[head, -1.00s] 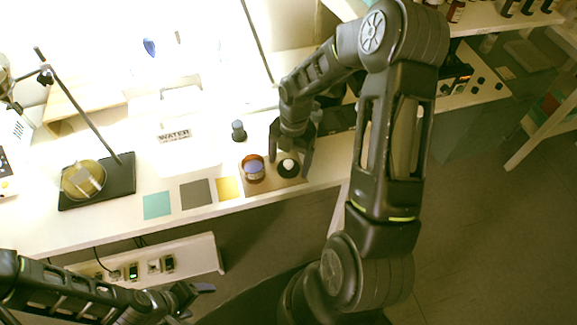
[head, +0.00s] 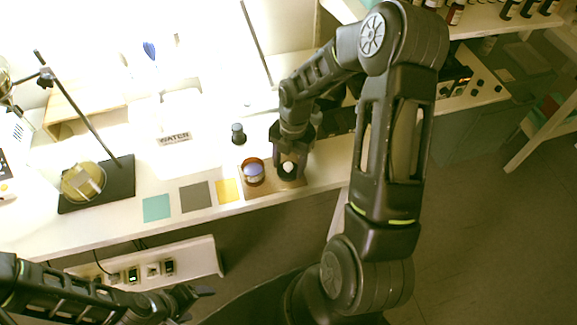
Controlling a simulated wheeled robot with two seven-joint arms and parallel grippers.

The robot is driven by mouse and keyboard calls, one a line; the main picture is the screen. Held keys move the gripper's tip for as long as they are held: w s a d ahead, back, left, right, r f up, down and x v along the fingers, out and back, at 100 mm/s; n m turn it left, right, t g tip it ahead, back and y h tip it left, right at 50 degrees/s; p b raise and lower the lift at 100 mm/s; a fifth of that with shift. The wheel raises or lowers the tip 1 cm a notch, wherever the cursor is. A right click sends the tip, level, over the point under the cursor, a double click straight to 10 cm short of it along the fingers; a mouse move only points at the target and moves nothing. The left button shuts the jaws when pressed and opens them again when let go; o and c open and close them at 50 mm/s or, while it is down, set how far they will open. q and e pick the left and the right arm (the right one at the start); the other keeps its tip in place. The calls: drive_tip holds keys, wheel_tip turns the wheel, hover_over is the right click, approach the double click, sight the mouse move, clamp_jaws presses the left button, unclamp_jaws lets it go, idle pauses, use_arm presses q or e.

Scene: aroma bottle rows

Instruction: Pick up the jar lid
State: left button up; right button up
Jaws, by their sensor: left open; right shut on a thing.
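The jar lid (head: 288,168), dark with a pale round knob on top, is on a small brown board (head: 262,191) near the table's front edge. My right gripper (head: 290,170) reaches down from above and is shut on the lid, its fingers at either side of it. The lid seems still at board level; I cannot tell whether it touches the board. An open brown jar (head: 253,172) with bluish contents stands just left of the lid. My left gripper (head: 198,299) is open and empty at the lower left, below the table's front edge.
Teal (head: 156,208), grey (head: 195,196) and yellow (head: 229,189) squares lie left of the board. A small dark bottle (head: 238,134) stands behind the jar. A box marked WATER (head: 174,138) and a dark stand base (head: 98,184) are further left.

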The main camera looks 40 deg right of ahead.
sight(289, 164)
wheel_tip(289, 164, up, 10)
drive_tip(key=shift+b, duration=0.55)
use_arm(q)
drive_tip(key=shift+f, duration=0.45)
